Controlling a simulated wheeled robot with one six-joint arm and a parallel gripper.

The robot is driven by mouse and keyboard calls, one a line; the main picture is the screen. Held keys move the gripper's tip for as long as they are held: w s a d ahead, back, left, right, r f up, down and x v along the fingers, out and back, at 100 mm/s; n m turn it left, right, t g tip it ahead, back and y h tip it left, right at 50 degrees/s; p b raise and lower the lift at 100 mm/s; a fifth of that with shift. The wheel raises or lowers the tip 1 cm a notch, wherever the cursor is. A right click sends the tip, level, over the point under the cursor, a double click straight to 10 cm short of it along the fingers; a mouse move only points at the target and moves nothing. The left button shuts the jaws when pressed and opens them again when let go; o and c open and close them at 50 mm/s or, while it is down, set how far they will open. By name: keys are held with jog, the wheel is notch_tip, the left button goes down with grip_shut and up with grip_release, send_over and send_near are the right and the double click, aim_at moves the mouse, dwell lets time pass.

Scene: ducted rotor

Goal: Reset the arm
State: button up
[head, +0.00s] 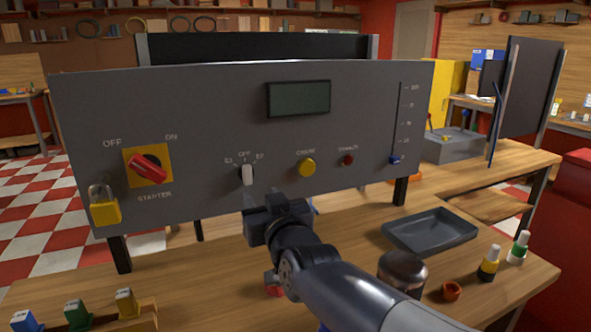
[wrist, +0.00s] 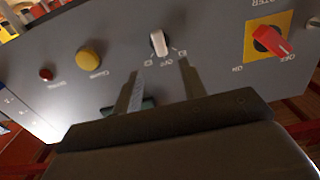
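My arm reaches in from the bottom right of the head view. My gripper (head: 263,200) is in front of the lower middle of the grey control panel (head: 210,110). In the wrist view my gripper (wrist: 158,76) has its two fingers spread apart with nothing between them. The white selector knob (head: 247,174) is just beyond the fingertips, and it also shows in the wrist view (wrist: 159,44). The fingers appear apart from the knob, though the exact gap is hard to tell. The knob's pointer stands near the OFF mark.
The panel also carries a red starter switch (head: 147,168), a yellow padlock (head: 105,211), a yellow button (head: 307,167) and a blue slider (head: 395,160). On the wooden table are a grey tray (head: 430,232), a dark domed object (head: 402,270), an orange ring (head: 451,291) and small bottles (head: 489,264).

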aim_at(248, 175)
jog(key=x, duration=0.9)
jog(key=shift+w, duration=0.15)
jog(key=v, duration=1)
jog(key=x, duration=1)
jog(key=shift+w+a+r+p, duration=0.1)
jog(key=shift+r+p, duration=0.05)
jog(key=shift+p, duration=0.25)
jog(key=shift+r+n+p, duration=0.15)
jog(key=shift+n+p, duration=0.85)
jog(key=shift+p, duration=0.05)
jog(key=n+p, duration=0.6)
jog(key=p, duration=0.1)
jog(key=shift+n+p, duration=0.4)
jog(key=b+v, duration=0.2)
jog(key=v, duration=0.9)
jog(key=shift+f, duration=0.3)
